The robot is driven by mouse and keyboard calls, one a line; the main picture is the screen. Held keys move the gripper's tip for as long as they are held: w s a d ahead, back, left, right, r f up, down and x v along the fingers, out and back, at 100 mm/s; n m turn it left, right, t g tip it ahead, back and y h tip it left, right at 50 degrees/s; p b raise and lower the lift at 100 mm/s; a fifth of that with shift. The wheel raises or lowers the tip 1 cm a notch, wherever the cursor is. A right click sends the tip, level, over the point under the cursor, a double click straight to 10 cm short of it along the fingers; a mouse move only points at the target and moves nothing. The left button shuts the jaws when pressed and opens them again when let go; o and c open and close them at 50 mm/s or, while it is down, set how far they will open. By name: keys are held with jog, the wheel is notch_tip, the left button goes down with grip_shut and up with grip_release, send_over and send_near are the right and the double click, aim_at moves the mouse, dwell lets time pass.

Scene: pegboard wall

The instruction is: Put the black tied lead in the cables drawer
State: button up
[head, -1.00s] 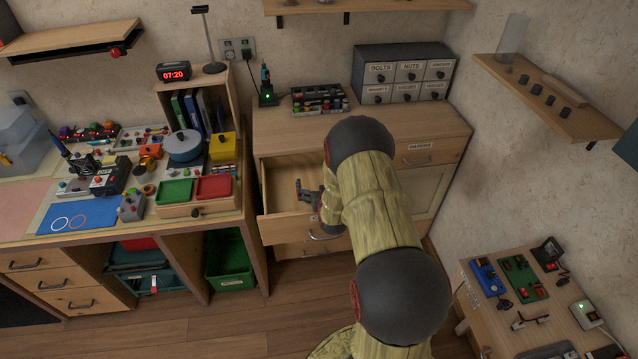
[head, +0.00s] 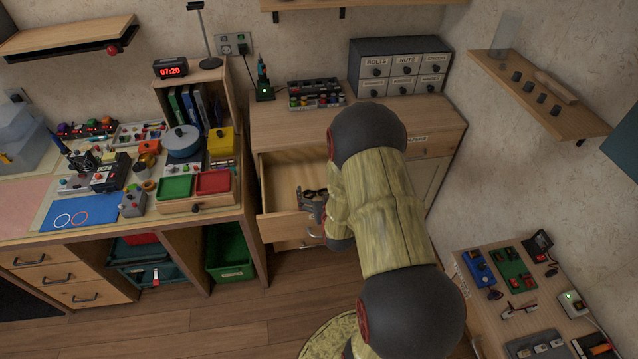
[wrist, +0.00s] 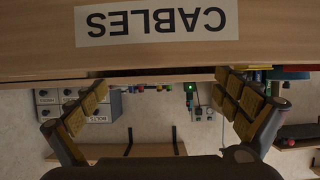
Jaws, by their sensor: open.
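The cables drawer (head: 279,228) is pulled open in the wooden cabinet, with bare wood showing inside. Its CABLES label (wrist: 152,22) appears upside down and close in the wrist view. My gripper (head: 312,206) is at the drawer front's right part in the head view. In the wrist view my gripper (wrist: 165,108) has its fingers spread wide, with nothing between them. My arm hides the drawer's right side.
A workbench with a green tray (head: 175,187) and a red tray (head: 214,182) stands left of the drawer. A labelled parts cabinet (head: 402,67) and a rack (head: 316,94) stand on the cabinet top. A side table (head: 510,310) is at lower right. Floor is free in front.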

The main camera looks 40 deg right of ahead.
jog(key=w+a+r+n+y, duration=0.2)
jog(key=w+a+r, duration=0.2)
jog(key=a+r, duration=0.6)
jog(key=s+a+r+n+g+y, duration=0.1)
jog(key=s+a+r, duration=0.1)
jog(key=a+r, duration=0.3)
jog(key=s+a+r+n+g+y, duration=0.1)
jog(key=s+a+r+y, duration=0.15)
jog(key=r, duration=0.55)
jog(key=s+a+r+g, duration=0.1)
jog(key=s+a+r, duration=0.2)
jog(key=s, duration=0.4)
jog(key=s+a+r+n+g+y, duration=0.1)
jog(key=s+a+r, duration=0.2)
jog(key=s+a, duration=0.3)
jog(key=s+a+r+n+g, duration=0.1)
jog(key=s+a+r, duration=0.2)
jog(key=s, duration=0.5)
jog(key=shift+s+a+g, duration=0.2)
jog(key=shift+a+g, duration=0.2)
jog(key=shift+a, duration=0.25)
jog(key=shift+d+y, duration=0.1)
jog(key=shift+y, duration=0.15)
